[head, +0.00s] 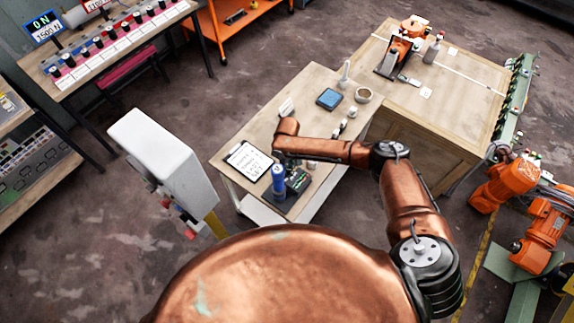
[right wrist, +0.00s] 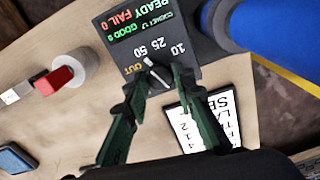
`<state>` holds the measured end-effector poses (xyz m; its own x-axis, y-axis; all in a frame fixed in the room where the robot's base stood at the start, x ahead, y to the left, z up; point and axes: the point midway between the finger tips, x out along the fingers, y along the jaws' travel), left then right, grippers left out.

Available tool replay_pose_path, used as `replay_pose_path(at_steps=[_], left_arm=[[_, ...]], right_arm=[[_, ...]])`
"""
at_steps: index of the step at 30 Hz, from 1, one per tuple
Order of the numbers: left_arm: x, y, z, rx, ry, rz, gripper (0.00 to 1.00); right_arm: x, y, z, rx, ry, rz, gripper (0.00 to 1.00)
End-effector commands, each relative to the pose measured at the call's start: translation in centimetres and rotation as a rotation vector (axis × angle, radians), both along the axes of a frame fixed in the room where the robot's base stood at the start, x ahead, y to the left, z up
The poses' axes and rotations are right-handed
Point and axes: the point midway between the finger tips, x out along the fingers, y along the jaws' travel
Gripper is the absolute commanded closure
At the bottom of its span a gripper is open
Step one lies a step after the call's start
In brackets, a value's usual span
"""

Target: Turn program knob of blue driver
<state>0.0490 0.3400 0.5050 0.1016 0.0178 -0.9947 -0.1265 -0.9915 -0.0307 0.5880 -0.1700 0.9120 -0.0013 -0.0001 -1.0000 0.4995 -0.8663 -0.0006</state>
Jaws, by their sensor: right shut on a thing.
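The blue driver (head: 278,180) stands upright on a dark base on the near table; in the right wrist view its blue body (right wrist: 270,30) fills the top right corner. Beside it is a dark panel (right wrist: 120,30) with READY, FAIL and GOOD readouts and the marks OUT, 50, 25 and 10. The program knob (right wrist: 150,66) sits at the panel's lower edge, partly hidden by the fingers. My right gripper (right wrist: 160,78) has its two dark green fingers on either side of the knob, shut on it. My left gripper is not in view.
A clipboard with a printed sheet (head: 248,160) lies left of the driver. A red-and-grey piece (right wrist: 58,80) stands left of the panel in the wrist view. A blue-screened device (head: 329,98) and a round bowl (head: 363,95) are farther back. A white cabinet (head: 165,165) stands left.

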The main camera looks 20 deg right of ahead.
Motion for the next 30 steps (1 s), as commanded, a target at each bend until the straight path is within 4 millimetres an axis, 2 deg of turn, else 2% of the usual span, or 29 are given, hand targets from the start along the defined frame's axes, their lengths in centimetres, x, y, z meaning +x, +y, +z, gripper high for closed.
replay_pose_path(at_steps=[17, 18, 25, 30], left_arm=[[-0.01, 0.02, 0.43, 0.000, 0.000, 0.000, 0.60], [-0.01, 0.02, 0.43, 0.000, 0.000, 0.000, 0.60], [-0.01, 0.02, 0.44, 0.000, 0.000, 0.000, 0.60], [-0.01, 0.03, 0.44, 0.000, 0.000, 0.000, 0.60]], right_arm=[[0.05, 0.01, 0.02, 0.000, -0.001, -0.036, 1.00], [0.05, 0.01, 0.02, 0.000, -0.001, -0.036, 0.74], [0.05, 0.03, 0.02, 0.000, -0.001, -0.035, 0.59], [0.05, 0.04, 0.01, 0.000, -0.001, -0.035, 0.59]])
